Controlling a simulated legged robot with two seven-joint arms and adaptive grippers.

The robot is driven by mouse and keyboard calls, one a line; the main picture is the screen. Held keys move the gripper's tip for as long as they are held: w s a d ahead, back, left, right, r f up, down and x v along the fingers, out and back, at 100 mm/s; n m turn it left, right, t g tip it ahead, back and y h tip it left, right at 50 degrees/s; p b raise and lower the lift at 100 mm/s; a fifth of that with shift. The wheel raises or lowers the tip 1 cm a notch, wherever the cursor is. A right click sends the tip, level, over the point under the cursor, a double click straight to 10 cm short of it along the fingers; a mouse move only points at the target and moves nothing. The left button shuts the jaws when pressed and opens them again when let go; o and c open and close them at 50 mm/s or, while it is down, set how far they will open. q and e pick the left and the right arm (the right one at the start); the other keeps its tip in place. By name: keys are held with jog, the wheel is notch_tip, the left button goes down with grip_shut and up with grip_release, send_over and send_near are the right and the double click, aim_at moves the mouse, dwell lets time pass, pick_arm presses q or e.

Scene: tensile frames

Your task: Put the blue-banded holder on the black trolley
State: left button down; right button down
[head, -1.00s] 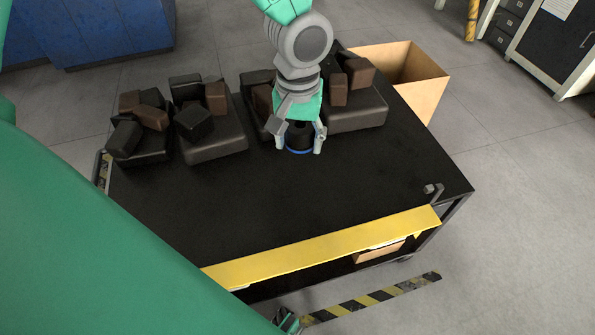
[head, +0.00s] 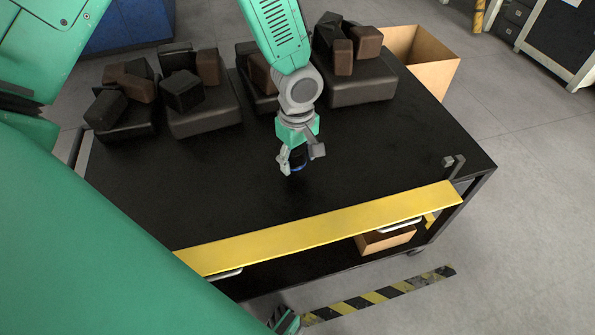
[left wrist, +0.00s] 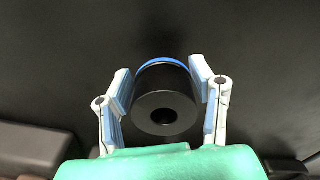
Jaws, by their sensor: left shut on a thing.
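The blue-banded holder (left wrist: 166,102) is a short black cylinder with a round hole in its near end and a blue band around its far end. My left gripper (left wrist: 164,88) is shut on it, with one finger on each side. In the head view, the left gripper (head: 297,158) points down over the middle of the black trolley (head: 220,205). The holder (head: 299,167) shows only partly there, at the fingertips. Whether it touches the trolley top or hangs just above it, I cannot tell.
Dark padded blocks (head: 202,112) with smaller black and brown blocks on them line the trolley's back edge. A yellow strip (head: 320,232) runs along its front. An open cardboard box (head: 428,60) stands behind right.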

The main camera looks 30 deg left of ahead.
aim_at(297, 177)
pick_arm(q)
jog(key=shift+f, duration=0.6)
jog(key=f+b, duration=0.1)
jog(key=f, duration=0.2)
jog(key=shift+a, duration=0.2)
jog(key=shift+r, duration=0.1)
jog(key=c, duration=0.7)
grip_release()
jog(key=shift+d, duration=0.1)
notch_tip(297, 177, up, 12)
jog(key=p, duration=0.3)
jog(key=shift+s+p, duration=0.1)
jog(key=shift+p, duration=0.2)
